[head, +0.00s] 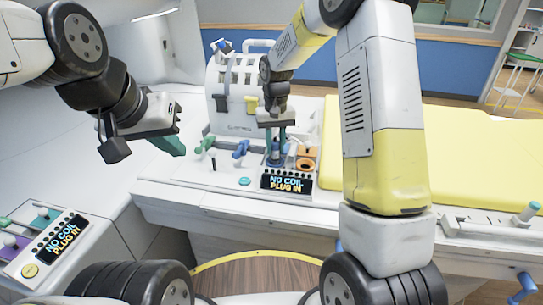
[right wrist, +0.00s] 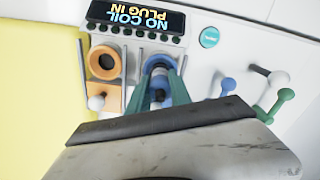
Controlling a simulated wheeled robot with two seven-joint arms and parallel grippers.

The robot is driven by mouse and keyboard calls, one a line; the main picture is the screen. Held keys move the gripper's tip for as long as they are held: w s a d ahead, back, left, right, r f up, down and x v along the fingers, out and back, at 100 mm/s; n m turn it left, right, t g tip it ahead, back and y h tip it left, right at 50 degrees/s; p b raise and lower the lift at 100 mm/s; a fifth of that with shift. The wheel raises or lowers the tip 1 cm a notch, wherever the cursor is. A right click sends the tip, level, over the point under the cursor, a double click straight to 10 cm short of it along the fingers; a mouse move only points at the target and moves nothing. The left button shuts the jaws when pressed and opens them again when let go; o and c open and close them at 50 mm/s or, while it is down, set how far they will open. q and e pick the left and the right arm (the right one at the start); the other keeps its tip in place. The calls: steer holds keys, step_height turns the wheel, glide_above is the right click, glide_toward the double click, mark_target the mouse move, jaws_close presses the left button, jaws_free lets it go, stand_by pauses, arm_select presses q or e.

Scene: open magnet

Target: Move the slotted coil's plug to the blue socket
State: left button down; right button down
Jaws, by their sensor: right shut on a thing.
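The slotted coil (head: 232,92) is a white ribbed housing standing on the white table end. My right gripper (head: 276,158) points down at the blue socket, its green fingers shut on the plug. In the right wrist view the plug (right wrist: 157,83) shows as a small grey and blue part between the fingers, in line with the blue socket (right wrist: 158,62). The fingers hide much of it, so I cannot tell how deep it sits. My left gripper (head: 170,144) hangs away at the left over the white surface; its fingers show edge-on.
An orange socket (right wrist: 103,62) lies beside the blue one. A display (head: 286,181) reads "NO COIL PLUG IN". Green (right wrist: 287,94) and blue (right wrist: 228,84) handles stand nearby. A yellow mattress (head: 470,140) covers the table at right. A second panel (head: 48,240) is at lower left.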

mark_target(275, 138)
steer(key=shift+f, duration=0.65)
steer(key=c, duration=1.1)
jaws_free()
step_height(275, 138, up, 7)
steer(key=shift+f, duration=0.1)
steer(key=shift+r, duration=0.55)
